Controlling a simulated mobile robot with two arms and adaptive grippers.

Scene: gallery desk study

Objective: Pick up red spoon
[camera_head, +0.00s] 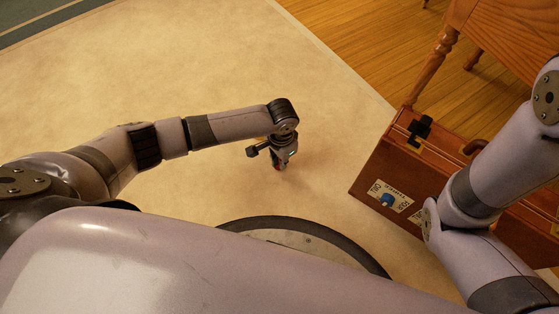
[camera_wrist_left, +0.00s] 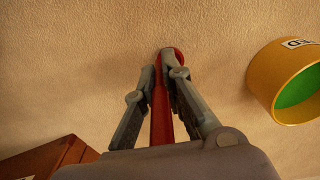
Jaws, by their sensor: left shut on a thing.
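The red spoon (camera_wrist_left: 158,118) shows in the left wrist view as a long red shape running between my left gripper's fingers, with its rounded end (camera_wrist_left: 172,57) at their tips. My left gripper (camera_wrist_left: 164,72) is shut on the spoon. In the head view the left gripper (camera_head: 280,160) points down over the pale carpet, and only a trace of red shows at it. The gap between spoon and carpet cannot be judged. My right arm comes in at the right, but its gripper is outside the frame.
A yellow cylinder with a green inside (camera_wrist_left: 262,85) is right of the gripper in the wrist view. A brown suitcase (camera_head: 370,165) with labels stands on the right in the head view, in front of a wooden piece of furniture (camera_head: 505,30). The carpet (camera_head: 200,60) beyond my left arm is clear.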

